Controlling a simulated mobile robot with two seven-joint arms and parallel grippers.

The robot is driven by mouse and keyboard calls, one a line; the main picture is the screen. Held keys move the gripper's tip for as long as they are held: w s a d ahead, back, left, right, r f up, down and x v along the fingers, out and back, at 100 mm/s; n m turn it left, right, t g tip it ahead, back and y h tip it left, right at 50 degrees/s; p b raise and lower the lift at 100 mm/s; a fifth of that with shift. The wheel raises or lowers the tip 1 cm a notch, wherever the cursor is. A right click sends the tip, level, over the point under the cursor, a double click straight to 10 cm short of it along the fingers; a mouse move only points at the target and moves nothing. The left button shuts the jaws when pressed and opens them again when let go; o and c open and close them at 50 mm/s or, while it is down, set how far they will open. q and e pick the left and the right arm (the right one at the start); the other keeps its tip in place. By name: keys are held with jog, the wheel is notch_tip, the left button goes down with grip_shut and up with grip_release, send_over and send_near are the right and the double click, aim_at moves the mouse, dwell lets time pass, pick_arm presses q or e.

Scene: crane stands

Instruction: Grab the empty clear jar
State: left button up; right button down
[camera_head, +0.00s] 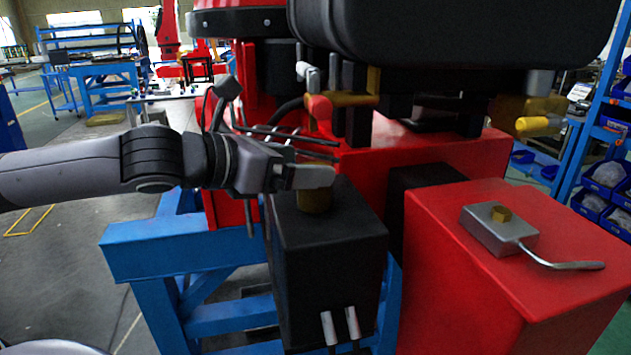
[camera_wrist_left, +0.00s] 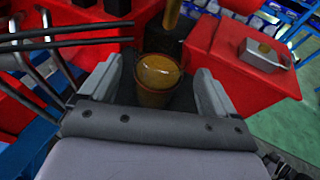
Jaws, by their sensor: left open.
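A brownish, round cup-like thing with a glossy, see-through-looking top stands on the black box (camera_head: 335,250). It may be the jar (camera_wrist_left: 158,82); I cannot tell whether it is clear or empty. In the head view only its lower brown part (camera_head: 314,203) shows, under my fingers. My left gripper (camera_head: 306,178) comes in from the left above the black box. In the left wrist view its two fingers are spread on either side of the jar, with a gap on each side. My right gripper is not in view.
A red block (camera_head: 520,250) at the right carries a grey metal piece (camera_head: 500,230) with a bent lever. Red machinery (camera_head: 430,155) and a big black housing (camera_head: 460,35) rise close behind. Thin dark rods (camera_head: 290,140) run just behind my gripper. Blue framing (camera_head: 180,250) stands below.

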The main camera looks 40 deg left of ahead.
pick_arm(q)
jog(key=shift+x, duration=2.65)
jog(key=c, duration=1.2)
jog(key=shift+c, duration=0.4)
jog(key=shift+r+p, duration=0.15)
jog(key=shift+p, duration=0.15)
